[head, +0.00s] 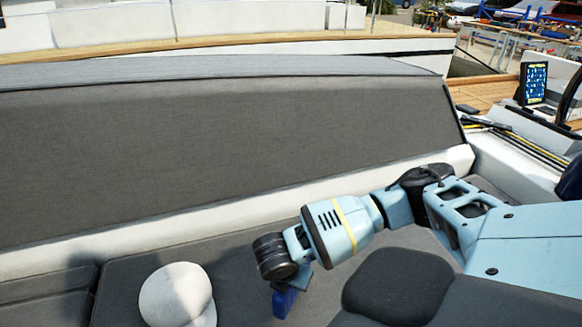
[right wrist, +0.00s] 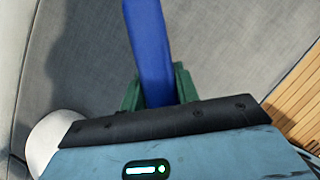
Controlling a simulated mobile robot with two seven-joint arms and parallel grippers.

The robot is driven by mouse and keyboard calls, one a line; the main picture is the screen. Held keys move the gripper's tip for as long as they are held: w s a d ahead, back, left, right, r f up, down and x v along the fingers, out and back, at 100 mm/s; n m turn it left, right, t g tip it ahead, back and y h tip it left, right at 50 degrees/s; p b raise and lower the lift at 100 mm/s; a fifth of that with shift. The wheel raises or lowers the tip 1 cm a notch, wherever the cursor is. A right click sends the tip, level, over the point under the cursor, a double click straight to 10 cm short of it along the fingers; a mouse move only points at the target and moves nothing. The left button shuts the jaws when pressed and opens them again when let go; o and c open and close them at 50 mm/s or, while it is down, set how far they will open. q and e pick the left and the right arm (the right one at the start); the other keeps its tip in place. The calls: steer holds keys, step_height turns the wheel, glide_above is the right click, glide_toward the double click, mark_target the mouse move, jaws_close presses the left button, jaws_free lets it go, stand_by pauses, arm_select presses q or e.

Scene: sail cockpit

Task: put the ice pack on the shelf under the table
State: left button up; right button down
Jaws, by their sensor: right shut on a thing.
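The ice pack (right wrist: 151,48) is a flat, dark blue slab. In the right wrist view it stands out from between the green fingers of my right gripper (right wrist: 156,92), which is shut on it. In the head view the ice pack (head: 285,301) shows as a small blue piece below my right wrist, over the grey seat cushion (head: 240,290). I cannot tell whether it touches the cushion. My left gripper is in neither view. No table or shelf shows in these frames.
A white rounded object (head: 176,295), perhaps a cap, lies on the cushion left of my right gripper. A dark grey cushion (head: 398,284) is at the right, below my arm. The tall grey backrest (head: 230,150) rises behind. Brown slatted wood (right wrist: 297,108) shows at right in the wrist view.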

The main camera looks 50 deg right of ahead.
steer(key=shift+w+d+f+b, duration=0.1)
steer(key=shift+f+b, duration=0.2)
steer(key=shift+f, duration=1.5)
steer(key=shift+r, duration=0.1)
steer(key=c, duration=1)
jaws_free()
steer(key=shift+c, duration=0.2)
